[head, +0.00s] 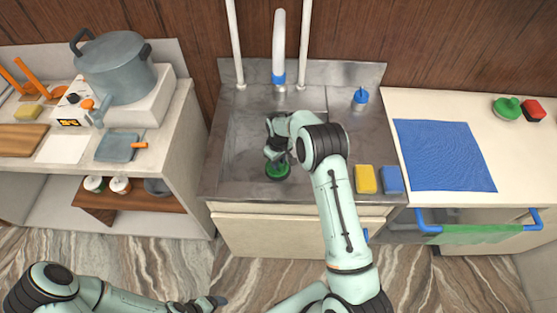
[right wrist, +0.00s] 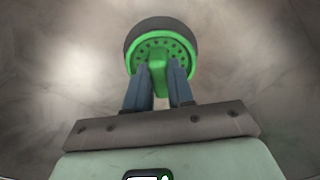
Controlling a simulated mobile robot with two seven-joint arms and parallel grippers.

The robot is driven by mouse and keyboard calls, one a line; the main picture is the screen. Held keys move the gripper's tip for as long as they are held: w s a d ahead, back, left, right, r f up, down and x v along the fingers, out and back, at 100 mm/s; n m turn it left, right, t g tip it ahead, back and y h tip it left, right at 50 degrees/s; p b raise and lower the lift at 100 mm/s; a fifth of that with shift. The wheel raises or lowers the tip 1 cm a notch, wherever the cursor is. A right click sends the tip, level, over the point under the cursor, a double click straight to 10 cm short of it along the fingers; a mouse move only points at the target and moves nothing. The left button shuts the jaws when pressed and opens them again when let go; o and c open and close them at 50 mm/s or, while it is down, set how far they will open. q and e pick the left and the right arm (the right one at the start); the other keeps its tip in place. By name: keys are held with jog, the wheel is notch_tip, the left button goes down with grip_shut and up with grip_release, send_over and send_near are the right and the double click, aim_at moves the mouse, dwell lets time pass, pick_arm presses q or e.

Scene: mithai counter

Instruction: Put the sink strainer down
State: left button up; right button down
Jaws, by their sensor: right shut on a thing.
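The green sink strainer (head: 278,171) is in the sink basin in the head view, just below my right gripper (head: 275,155). In the right wrist view the strainer (right wrist: 161,48) is a green perforated disc with a dark rim and a green knob. My right gripper (right wrist: 165,75) is shut on that knob, with a finger on each side. A dark round area lies behind the strainer; I cannot tell whether the strainer touches the basin floor. My left gripper (head: 208,303) is low in the head view, over the floor and away from the sink; its jaws are too small to judge.
The faucet (head: 279,45) rises behind the basin (head: 240,140). Yellow (head: 365,179) and blue (head: 392,179) sponges lie at the front right. A blue mat (head: 443,155) lies on the right counter. A pot (head: 115,68) stands left.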

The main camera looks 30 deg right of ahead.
jog(key=shift+s, duration=0.4)
jog(key=shift+f, duration=0.2)
jog(key=c, duration=1)
grip_release()
jog(key=shift+w, duration=0.1)
jog(key=shift+r, duration=3.95)
